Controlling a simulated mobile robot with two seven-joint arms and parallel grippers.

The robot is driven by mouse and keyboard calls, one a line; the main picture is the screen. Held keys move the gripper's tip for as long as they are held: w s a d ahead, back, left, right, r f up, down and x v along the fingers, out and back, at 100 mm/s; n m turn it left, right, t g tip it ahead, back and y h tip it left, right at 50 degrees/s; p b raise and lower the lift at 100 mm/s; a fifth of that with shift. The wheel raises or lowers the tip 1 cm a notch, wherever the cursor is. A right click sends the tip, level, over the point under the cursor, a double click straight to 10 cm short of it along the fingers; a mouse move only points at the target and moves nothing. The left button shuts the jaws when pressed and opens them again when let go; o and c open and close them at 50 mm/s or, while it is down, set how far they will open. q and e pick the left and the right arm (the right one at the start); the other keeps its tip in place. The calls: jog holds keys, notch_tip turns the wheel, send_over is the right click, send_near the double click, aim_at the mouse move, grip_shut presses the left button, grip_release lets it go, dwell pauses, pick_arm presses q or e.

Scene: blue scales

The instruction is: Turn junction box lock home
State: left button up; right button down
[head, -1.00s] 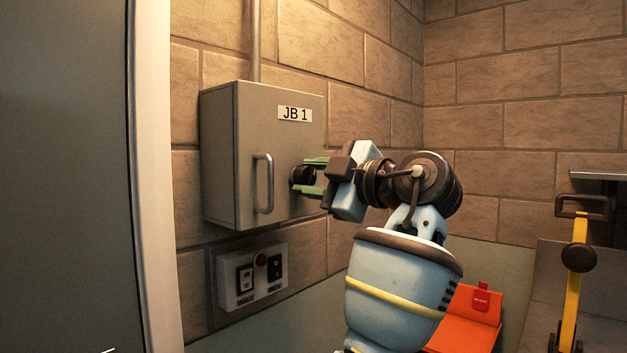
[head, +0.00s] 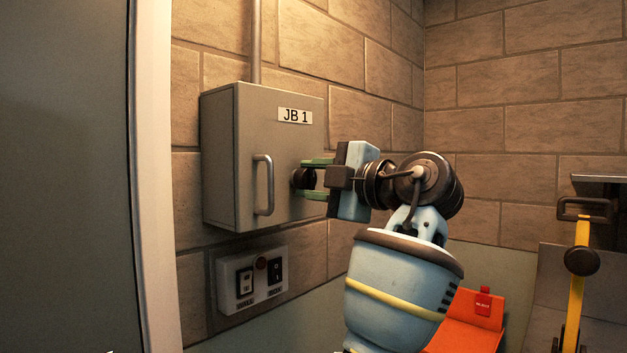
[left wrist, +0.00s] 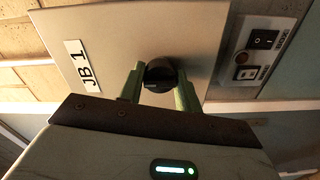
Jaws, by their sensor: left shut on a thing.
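The junction box (head: 236,150), grey and labelled JB 1, hangs on the brick wall with its door closed flush and a bar handle (head: 264,184) on the front. Its lock, a round black knob (head: 303,178), sits on the door to the right of the handle. My left gripper (head: 310,178) is shut on the knob, with one green finger above it and one below. In the left wrist view the knob (left wrist: 160,74) sits between the two green fingers. My right gripper is not in view.
A switch panel (head: 231,296) with two switches is on the wall below the box. A grey door or panel (head: 65,170) with a pale edge fills the left. An orange bin (head: 466,318) and a yellow-handled item (head: 577,290) stand at the lower right.

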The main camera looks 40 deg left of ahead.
pick_arm(q)
jog(key=o, duration=1)
jog(key=shift+c, duration=0.2)
jog(key=shift+d, duration=0.1)
jog(key=d, duration=0.7)
jog(key=shift+s+d+b, duration=0.3)
jog(key=shift+b, duration=0.05)
